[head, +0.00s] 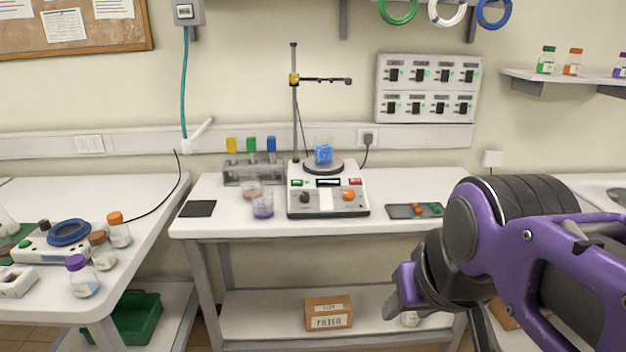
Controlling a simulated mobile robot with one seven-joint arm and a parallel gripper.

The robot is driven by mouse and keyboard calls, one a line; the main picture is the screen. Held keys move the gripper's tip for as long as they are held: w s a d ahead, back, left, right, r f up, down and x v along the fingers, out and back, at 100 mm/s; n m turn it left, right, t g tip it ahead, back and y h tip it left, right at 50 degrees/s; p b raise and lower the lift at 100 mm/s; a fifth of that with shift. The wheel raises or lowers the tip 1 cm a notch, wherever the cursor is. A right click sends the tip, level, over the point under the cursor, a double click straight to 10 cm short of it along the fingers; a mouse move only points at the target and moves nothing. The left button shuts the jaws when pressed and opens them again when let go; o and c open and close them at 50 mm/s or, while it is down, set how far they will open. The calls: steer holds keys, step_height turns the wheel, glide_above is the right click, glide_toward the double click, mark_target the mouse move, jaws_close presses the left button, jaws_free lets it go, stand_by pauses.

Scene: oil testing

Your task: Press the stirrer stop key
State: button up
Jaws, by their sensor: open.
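The stirrer (329,203) is a white box on the middle table, with a dark round plate on top and a beaker of blue liquid (323,153) on it. Its front has a small display (328,183), a black knob (304,197) and an orange knob (348,195). A green key (296,183) is at upper left and a red key (355,182) at upper right; their lettering is too small to read. My gripper (398,297) is open, in front of and below the table top, to the right of the stirrer and apart from it. My purple arm partly hides it.
A stand with a clamp rod (295,100) rises behind the stirrer. The table's front strip is mostly clear.

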jaws_close()
stand_by(1.5)
